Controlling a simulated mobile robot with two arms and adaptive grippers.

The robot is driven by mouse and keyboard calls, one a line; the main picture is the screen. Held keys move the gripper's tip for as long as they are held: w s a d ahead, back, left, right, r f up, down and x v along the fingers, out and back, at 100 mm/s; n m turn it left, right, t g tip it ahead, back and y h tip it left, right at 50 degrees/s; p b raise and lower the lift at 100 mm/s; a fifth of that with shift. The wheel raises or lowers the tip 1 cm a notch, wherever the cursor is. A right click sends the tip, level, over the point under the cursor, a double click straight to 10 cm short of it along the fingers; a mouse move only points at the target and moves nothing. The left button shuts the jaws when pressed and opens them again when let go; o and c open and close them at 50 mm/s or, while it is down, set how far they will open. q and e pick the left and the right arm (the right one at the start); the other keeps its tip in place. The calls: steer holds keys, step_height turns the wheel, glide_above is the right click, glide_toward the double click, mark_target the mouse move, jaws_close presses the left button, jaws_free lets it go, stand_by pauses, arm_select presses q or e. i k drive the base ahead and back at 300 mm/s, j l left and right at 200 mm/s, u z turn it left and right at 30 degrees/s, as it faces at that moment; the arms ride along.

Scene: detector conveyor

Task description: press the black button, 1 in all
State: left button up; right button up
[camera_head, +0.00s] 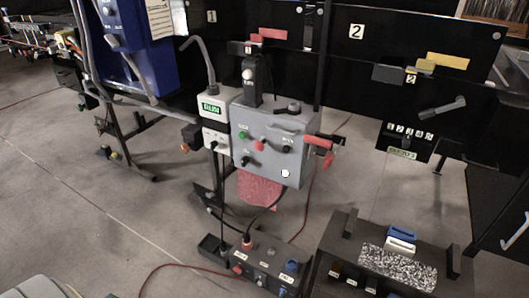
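A grey control box (277,148) stands near the middle of the head view, carried on a stand. Its front has a small green button (243,135), a red button (258,146) and a black round control (288,149) to the right of the red one. Another black control (246,161) sits lower left on the same face. The picture is too small to tell which black part is a button or a knob. A white round spot (285,173) is at the lower right of the face. Neither of my grippers is in view.
A white box with a green RUN display (212,109) adjoins on the left. Red handles (318,143) stick out on the right. A dark connector box (262,268) and a black stand with a speckled block (398,266) are below. Black panels rise behind.

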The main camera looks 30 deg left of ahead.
mark_target(286, 148)
steer(key=i+j, duration=0.15)
steer(key=j, duration=0.25)
steer(key=i+j, duration=0.1)
steer(key=j, duration=0.25)
steer(key=i+j, duration=0.15)
steer(key=j, duration=0.25)
steer(key=i+j, duration=0.1)
steer(key=j, duration=0.3)
steer(key=i+j, duration=0.15)
steer(key=j, duration=0.25)
steer(key=i+j, duration=0.1)
steer(key=j, duration=0.25)
